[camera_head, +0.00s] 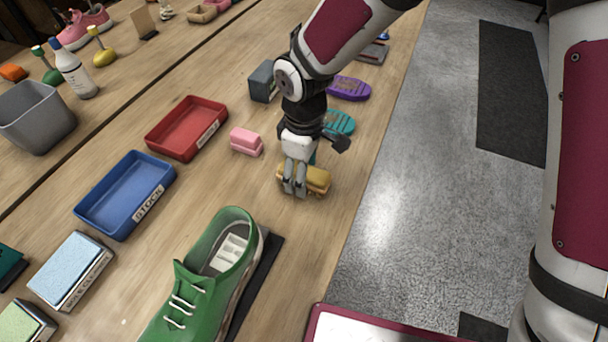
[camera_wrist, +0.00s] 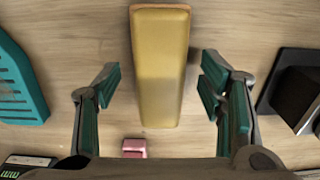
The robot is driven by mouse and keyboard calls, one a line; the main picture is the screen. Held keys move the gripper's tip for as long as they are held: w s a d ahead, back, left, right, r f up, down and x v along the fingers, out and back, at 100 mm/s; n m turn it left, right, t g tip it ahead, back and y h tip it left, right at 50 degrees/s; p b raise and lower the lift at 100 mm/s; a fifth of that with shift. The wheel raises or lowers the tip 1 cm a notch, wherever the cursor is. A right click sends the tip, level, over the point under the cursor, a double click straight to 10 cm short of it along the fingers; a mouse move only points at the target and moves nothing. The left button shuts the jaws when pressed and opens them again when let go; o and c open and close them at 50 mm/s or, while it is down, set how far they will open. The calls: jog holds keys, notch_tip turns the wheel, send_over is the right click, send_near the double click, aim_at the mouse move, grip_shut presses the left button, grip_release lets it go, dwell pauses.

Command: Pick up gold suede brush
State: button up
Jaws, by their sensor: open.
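The gold suede brush (camera_head: 318,178) lies on the wooden table near its right edge in the head view. In the wrist view the brush (camera_wrist: 160,65) shows as a long yellow block with a tan rim, running up the picture. My gripper (camera_head: 295,190) is over the brush in the head view and hides part of it. In the wrist view my gripper (camera_wrist: 158,98) is open, with one finger on each side of the brush and a visible gap on both sides. Nothing is held.
A pink block (camera_head: 246,141) lies left of the brush. A teal brush (camera_head: 339,122) and a purple brush (camera_head: 349,88) lie behind it, with a dark grey block (camera_head: 263,82). A green sneaker (camera_head: 206,285) stands in front. Red (camera_head: 160,148) and blue (camera_head: 97,197) trays stand left.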

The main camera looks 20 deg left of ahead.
jog(key=shift+f, duration=0.5)
jog(key=c, duration=1.3)
notch_tip(320, 180, up, 10)
jog(key=shift+r, duration=0.1)
